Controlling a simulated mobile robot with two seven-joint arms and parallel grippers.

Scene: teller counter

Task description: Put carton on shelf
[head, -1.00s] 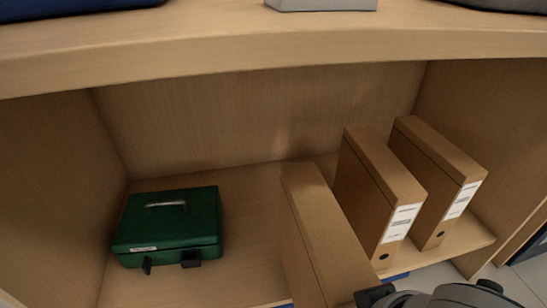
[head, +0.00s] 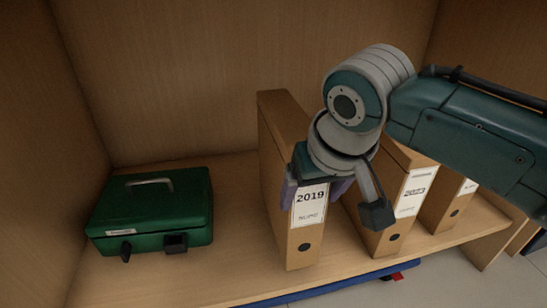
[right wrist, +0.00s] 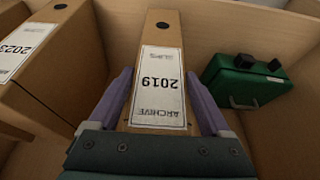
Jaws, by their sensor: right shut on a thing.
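The carton is a brown upright archive box (head: 275,125) labelled 2019, inside the shelf bay between a green cash box and two similar boxes. Its label also shows in the right wrist view (right wrist: 160,85). My right gripper (head: 317,190) is shut on the carton's front end, one purple finger along each side. The shelf board (head: 235,245) lies beneath the carton; the carton's lower front is near the board's front edge. It looks upright and seems to rest on the board, but I cannot tell if its whole base touches. My left gripper is not in view.
The green cash box (head: 150,215) sits to the left with a gap of bare shelf. A box labelled 2023 (head: 400,215) and another box (head: 450,208) stand to the right. A blue object (head: 335,285) shows below the front edge.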

